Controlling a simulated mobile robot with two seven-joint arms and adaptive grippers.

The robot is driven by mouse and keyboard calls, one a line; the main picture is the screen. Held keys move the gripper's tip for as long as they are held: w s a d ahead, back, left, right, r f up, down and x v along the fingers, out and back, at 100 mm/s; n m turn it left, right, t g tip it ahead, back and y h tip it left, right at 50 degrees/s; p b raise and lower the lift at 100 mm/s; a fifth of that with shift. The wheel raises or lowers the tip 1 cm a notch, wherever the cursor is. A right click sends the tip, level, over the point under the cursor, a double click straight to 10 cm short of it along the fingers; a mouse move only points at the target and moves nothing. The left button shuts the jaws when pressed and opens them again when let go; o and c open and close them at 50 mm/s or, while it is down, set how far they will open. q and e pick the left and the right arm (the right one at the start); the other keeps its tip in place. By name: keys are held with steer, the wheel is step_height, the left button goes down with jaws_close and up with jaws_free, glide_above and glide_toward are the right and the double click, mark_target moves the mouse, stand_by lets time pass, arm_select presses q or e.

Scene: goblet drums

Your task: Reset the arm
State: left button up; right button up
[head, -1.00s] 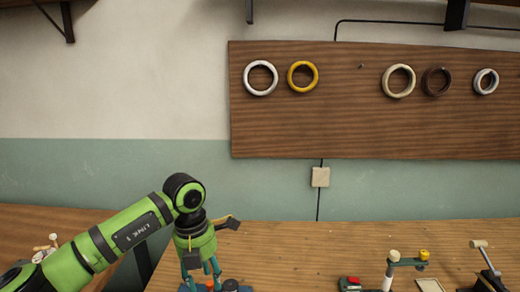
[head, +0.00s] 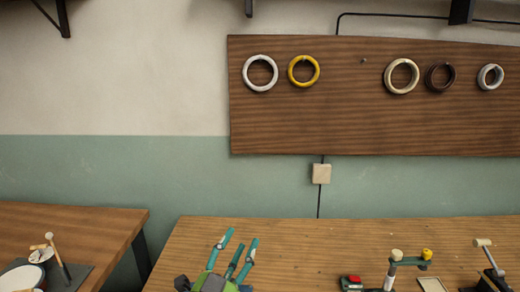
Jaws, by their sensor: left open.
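My left gripper (head: 241,238) is at the bottom edge of the head view, in front of the wooden table (head: 340,240) or over its near part; I cannot tell which. Its teal fingers point up and away, spread apart, with nothing between them. Only the fingers and the top of the green and black hand show; the rest of my left arm is below the frame. My right gripper is not in view.
Several rings, including a yellow ring (head: 316,79), hang on a wall board (head: 300,130). A green stand (head: 408,262) and a dark clamp-like device (head: 491,270) are at right. A left table (head: 95,215) holds a white round object (head: 20,278). The table's middle looks clear.

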arm_select(q)
steer(key=s+a+f+n+g+y, duration=0.35)
steer(key=a+f, duration=0.25)
steer(key=f, duration=0.2)
steer(key=s+a+f+n+g+y, duration=0.25)
steer(key=a+f+n+y, duration=0.25)
steer(key=f, duration=0.3)
steer(key=s+a+f+n+g, duration=0.1)
steer(key=s+a+f+g, duration=0.1)
steer(key=s+f+g, duration=0.65)
steer(key=s+a+f+n+g, duration=0.2)
steer(key=s+f, duration=0.3)
steer(key=s, duration=0.8)
steer(key=s+f+g+b, duration=0.1)
steer(key=s+f+b, duration=0.15)
steer(key=f, duration=1.25)
steer(key=s+f+b, duration=0.1)
steer(key=f+b, duration=0.2)
steer(key=f, duration=1.1)
steer(key=s+a+f+g+b, duration=0.1)
steer(key=s+a+f+b, duration=0.2)
steer(key=s+f, duration=1.2)
step_height(320, 180, down, 3)
steer(key=shift+r+b, duration=0.1)
steer(key=shift+b, duration=0.55)
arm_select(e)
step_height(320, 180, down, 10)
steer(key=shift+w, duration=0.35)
